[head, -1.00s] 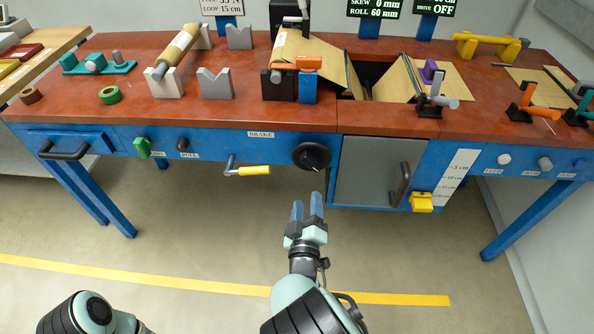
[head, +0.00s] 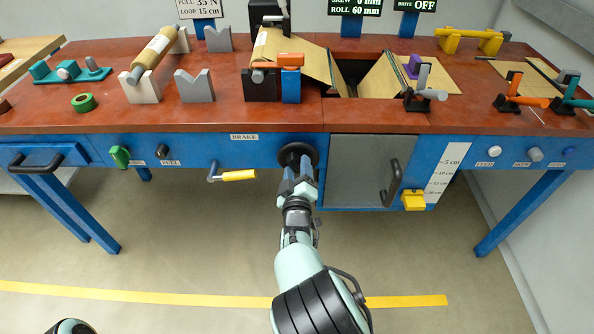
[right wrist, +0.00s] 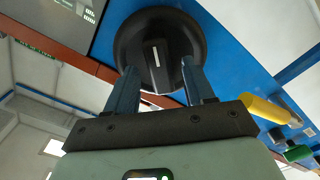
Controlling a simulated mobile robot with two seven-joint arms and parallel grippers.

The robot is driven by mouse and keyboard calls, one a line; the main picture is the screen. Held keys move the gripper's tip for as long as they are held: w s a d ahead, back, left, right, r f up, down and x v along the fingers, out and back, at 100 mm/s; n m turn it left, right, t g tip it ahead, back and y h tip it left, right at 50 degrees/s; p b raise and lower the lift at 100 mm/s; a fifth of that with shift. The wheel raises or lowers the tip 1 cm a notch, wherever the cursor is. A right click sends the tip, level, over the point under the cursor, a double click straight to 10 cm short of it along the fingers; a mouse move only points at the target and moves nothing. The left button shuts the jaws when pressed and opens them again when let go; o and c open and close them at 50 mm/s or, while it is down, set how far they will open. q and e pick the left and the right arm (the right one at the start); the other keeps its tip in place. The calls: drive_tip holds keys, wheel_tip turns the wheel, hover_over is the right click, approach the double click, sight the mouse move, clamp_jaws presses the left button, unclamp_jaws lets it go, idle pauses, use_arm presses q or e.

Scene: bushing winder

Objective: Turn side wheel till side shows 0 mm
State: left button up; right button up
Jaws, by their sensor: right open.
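A black round wheel (head: 297,156) with a raised grip bar is on the blue front panel, left of the grey door. No label naming it as the side wheel is legible. In the right wrist view the wheel (right wrist: 143,48) faces me, its bar and white mark nearly upright. My right gripper (head: 298,168) is at the wheel, open. In the right wrist view its fingers (right wrist: 159,68) are on either side of the bar's lower end; contact is unclear. A display (head: 355,8) reads ROLL 60 mm, with a SKEW line cut by the top edge. No side reading is visible. My left gripper is out of view.
A yellow-handled crank (head: 238,175) under the BRAKE label is left of the wheel. The grey door (head: 360,170) with its black handle (head: 392,183) is to the right. A yellow block (head: 413,200) hangs beside a scale strip. The floor below the bench is clear.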

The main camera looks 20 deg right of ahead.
clamp_jaws()
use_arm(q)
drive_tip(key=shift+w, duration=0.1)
use_arm(e)
drive_tip(key=shift+d+m+p, duration=0.1)
drive_tip(key=shift+m+p, duration=0.35)
drive_tip(key=shift+m, duration=3.65)
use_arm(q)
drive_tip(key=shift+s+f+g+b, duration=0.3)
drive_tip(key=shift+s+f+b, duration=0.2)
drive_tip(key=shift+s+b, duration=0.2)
use_arm(e)
drive_tip(key=shift+m, duration=1.9)
